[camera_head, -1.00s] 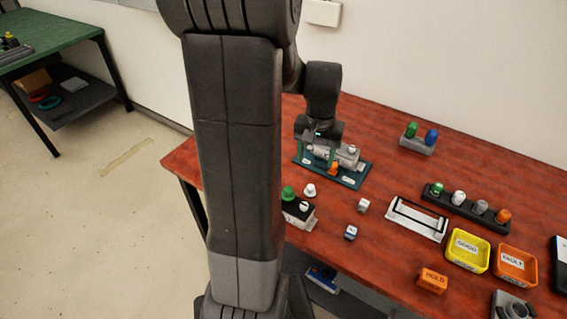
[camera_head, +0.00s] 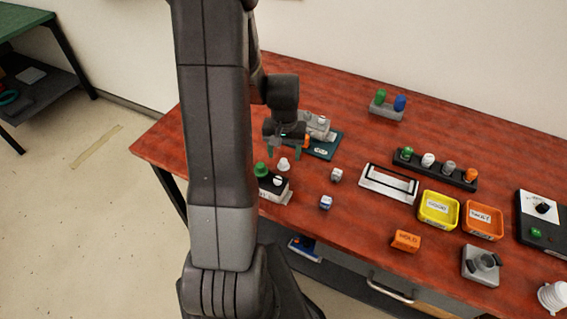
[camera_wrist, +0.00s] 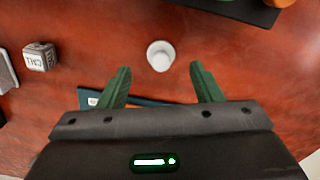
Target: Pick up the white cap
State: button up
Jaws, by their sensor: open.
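A small white cap (camera_head: 283,164) stands loose on the red-brown table, behind the black and white block with a green cap. In the wrist view the white cap (camera_wrist: 160,55) lies just beyond and between my fingertips, with its round top showing. My gripper (camera_head: 284,150) has green fingers and hangs close above and behind the cap. The wrist view shows my gripper (camera_wrist: 160,70) open, with nothing between the fingers. Another white cap (camera_head: 428,160) sits in the dark rack.
A block with a green cap (camera_head: 262,169) is close in front of the white cap. Behind my gripper is a teal-based fixture (camera_head: 325,151). Small cubes (camera_head: 337,174) lie to the right. A white handled frame (camera_head: 372,183) and yellow tray (camera_head: 425,216) are farther right.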

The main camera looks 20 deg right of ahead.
aim_at(283, 160)
jog(key=shift+a+f, duration=0.1)
jog(key=shift+f, duration=1.8)
jog(key=c, duration=1.1)
jog(key=shift+o, duration=0.2)
jog(key=shift+r, duration=0.15)
